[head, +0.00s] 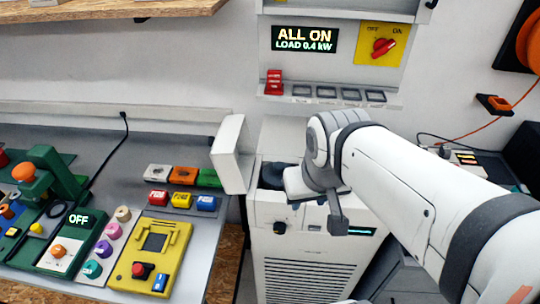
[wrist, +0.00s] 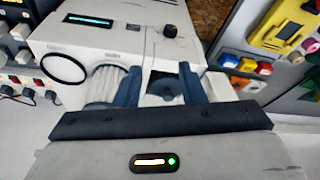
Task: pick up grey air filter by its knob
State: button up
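A dark grey round piece with a small raised middle, which looks like the grey air filter (wrist: 169,90), sits in an open square bay on the white machine (wrist: 92,34). Its lower part is hidden by my gripper. My gripper (wrist: 160,78) is open, with one blue-grey finger on each side of this piece. Nothing is seen held, and I cannot tell whether the fingers touch it. A pale ribbed cylinder (wrist: 108,80) stands left of the left finger. In the head view my gripper is over the white machine (head: 315,245), and its fingers are partly hidden.
A white cover (head: 228,155) stands open at the machine's left. A bench on the left holds a yellow device (head: 150,260), a green device (head: 75,240) and several coloured blocks. A wall panel (head: 305,40) with a red switch is behind. A black ring (wrist: 64,67) is on the machine.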

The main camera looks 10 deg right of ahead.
aim_at(279, 165)
jog(key=shift+o, duration=0.2)
jog(key=shift+o, duration=0.8)
jog(key=shift+w+a, duration=0.1)
jog(key=o, duration=1.2)
jog(key=w+f+m+b, duration=0.1)
jog(key=w+m+b, duration=0.1)
jog(key=w, duration=0.4)
jog(key=w+a+f+m+h+b, duration=0.1)
jog(key=w+f+m+b, duration=0.1)
jog(key=w, duration=0.5)
jog(key=w+f+m+g+b, duration=0.1)
jog(key=w+f+m+b, duration=0.1)
jog(key=w, duration=0.4)
jog(key=shift+w+a+f+m+h+b, duration=0.25)
jog(key=shift+w+m+h+b, duration=0.2)
jog(key=shift+m, duration=0.45)
jog(key=shift+w+f, duration=0.15)
jog(key=shift+f, duration=0.1)
jog(key=shift+p+x, duration=0.65)
jog(key=shift+x, duration=2.8)
